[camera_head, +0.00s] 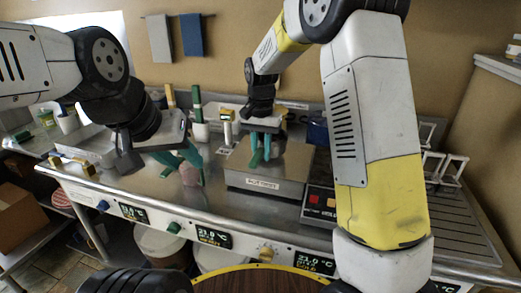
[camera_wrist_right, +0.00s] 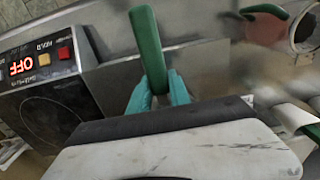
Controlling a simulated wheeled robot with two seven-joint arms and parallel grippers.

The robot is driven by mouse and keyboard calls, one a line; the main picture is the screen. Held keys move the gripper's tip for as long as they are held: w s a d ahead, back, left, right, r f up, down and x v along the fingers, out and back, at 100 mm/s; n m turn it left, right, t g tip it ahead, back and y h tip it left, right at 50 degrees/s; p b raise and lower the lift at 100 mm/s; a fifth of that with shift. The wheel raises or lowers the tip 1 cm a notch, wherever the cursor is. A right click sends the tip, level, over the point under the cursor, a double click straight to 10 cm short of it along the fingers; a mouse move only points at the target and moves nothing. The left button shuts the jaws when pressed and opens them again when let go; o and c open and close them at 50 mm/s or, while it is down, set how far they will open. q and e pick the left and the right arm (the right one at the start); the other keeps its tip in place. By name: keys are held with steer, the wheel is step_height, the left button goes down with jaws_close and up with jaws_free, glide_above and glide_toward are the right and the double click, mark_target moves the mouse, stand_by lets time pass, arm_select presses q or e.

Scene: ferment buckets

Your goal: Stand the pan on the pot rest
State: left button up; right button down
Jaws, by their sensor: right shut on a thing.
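My right gripper (camera_head: 264,155) is above the steel pot rest (camera_head: 262,184), a low block with a label on its front. Its teal fingers are shut on a green handle, which shows clearly in the right wrist view (camera_wrist_right: 147,42). I cannot make out a pan body on this handle; my gripper hides part of that area. My left gripper (camera_head: 183,170) hangs over the counter left of the rest, its teal fingers spread apart. A small pinkish thing (camera_head: 190,177) shows by its fingertips, too unclear to name.
A hot plate (camera_wrist_right: 45,100) with an OFF display and buttons stands right beside the pot rest. Another upright green bar (camera_head: 197,103) stands behind my left gripper. Front-edge knobs and displays line the steel counter (camera_head: 110,182). Wire racks (camera_head: 445,168) stand at the right.

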steer(key=shift+f, duration=0.7)
steer(key=shift+f, duration=0.2)
steer(key=c, duration=1.2)
jaws_free()
